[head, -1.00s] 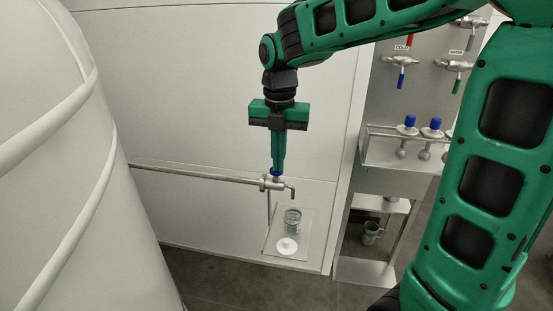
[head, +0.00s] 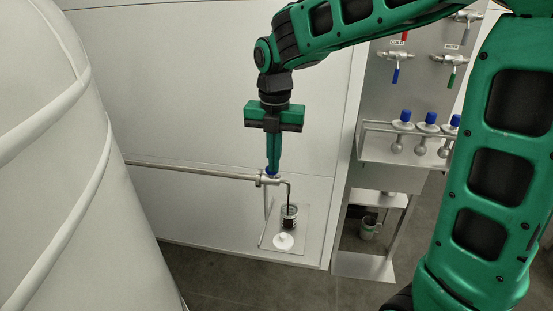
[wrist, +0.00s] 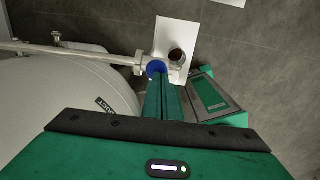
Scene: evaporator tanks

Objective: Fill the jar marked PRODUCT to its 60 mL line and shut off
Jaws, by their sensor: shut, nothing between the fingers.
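The clear jar (head: 289,223) stands on a pale shelf plate under the bent spout of a sampling pipe. A dark streak runs from the spout (head: 288,183) into it. The wrist view shows dark red-brown liquid in the jar (wrist: 177,56); its lines and level are too small to read. My gripper (head: 272,166) points down, fingers shut together with nothing between them, at the blue valve knob (head: 271,173). The knob shows just beyond my fingertips in the wrist view (wrist: 155,68); whether they touch it I cannot tell.
A white round lid (head: 283,241) lies on the plate (head: 302,239) in front of the jar. The pipe (head: 190,171) runs left to the big white tank (head: 60,190). A rack on the right holds blue-capped samplers (head: 427,133) below several valves. A metal mug (head: 369,228) stands lower down.

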